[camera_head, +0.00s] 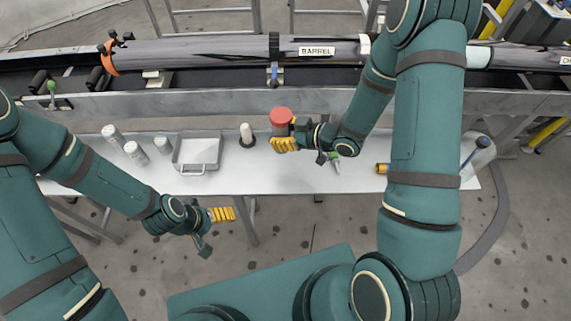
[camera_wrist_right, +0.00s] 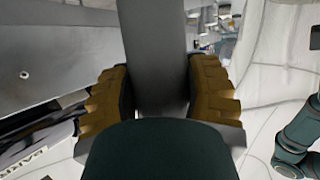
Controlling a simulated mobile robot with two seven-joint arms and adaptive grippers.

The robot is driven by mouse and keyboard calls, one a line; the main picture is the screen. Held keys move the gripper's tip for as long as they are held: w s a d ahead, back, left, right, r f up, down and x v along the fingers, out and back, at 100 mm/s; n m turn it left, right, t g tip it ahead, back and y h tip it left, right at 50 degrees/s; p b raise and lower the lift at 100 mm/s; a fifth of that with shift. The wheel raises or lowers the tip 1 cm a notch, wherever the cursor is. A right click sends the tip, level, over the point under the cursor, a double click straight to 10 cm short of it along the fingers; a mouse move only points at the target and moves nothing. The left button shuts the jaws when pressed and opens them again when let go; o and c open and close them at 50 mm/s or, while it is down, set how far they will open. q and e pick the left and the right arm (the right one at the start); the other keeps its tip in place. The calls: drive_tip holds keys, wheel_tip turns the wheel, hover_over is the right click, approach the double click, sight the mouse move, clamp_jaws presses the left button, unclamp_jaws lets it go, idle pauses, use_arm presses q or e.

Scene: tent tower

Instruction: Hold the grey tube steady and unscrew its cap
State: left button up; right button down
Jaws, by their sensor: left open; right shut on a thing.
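The grey tube (camera_wrist_right: 157,55) stands between the two yellow-brown fingers of my right gripper (camera_wrist_right: 160,98), which is shut on it. In the head view my right gripper (camera_head: 285,144) is near the back edge of the white table, with the red cap (camera_head: 281,115) just above its fingers. The cap is on top of the tube. Most of the tube's body is hidden by the fingers in the head view. My left gripper (camera_head: 222,214) is open and empty, in front of the table's front edge, lower left of the cap and well apart from it.
The white table (camera_head: 300,178) carries a grey tray (camera_head: 197,168), several grey cylinders, one here (camera_head: 134,152), and a pale-topped cylinder (camera_head: 246,134) left of the cap. A long metal rail (camera_head: 200,103) runs behind. The table's front middle is clear.

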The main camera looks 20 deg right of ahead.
drive_tip(key=shift+d+f, duration=0.1)
drive_tip(key=shift+f, duration=0.25)
wheel_tip(320, 180, down, 10)
drive_tip(key=shift+r+b, duration=0.2)
drive_tip(key=shift+b, duration=1)
drive_tip(key=shift+r, duration=0.1)
drive_tip(key=shift+s, duration=0.1)
drive_tip(key=shift+f, duration=0.25)
drive_tip(key=shift+c, duration=1.7)
unclamp_jaws()
drive_tip(key=shift+r, duration=0.1)
